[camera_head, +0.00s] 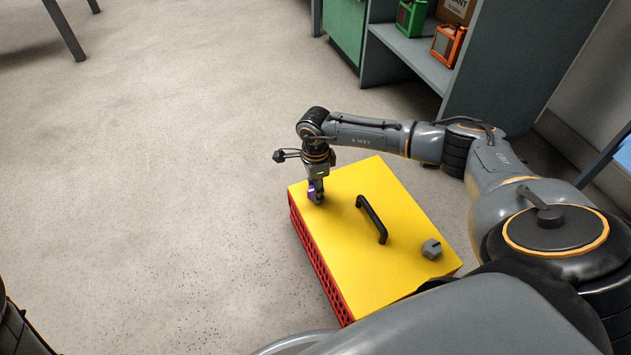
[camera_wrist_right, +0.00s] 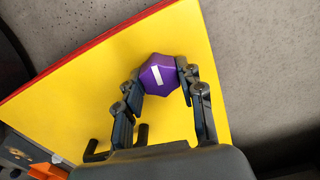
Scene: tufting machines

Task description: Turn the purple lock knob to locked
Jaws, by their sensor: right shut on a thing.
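In the head view the purple knob (camera_head: 312,196) shows at the lid's far left corner, partly hidden by my right gripper (camera_head: 316,190). In the right wrist view my right gripper (camera_wrist_right: 158,82) has its two fingers on opposite sides of the knob, shut on it. My left gripper is not in view; only a dark part shows at the lower left edge of the head view.
The yellow lid also carries a black handle (camera_head: 375,222) and a grey knob (camera_head: 431,248). The box has red perforated sides (camera_head: 318,262). A grey shelf (camera_head: 412,55) with green and orange cans stands at the back right. The floor to the left is clear.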

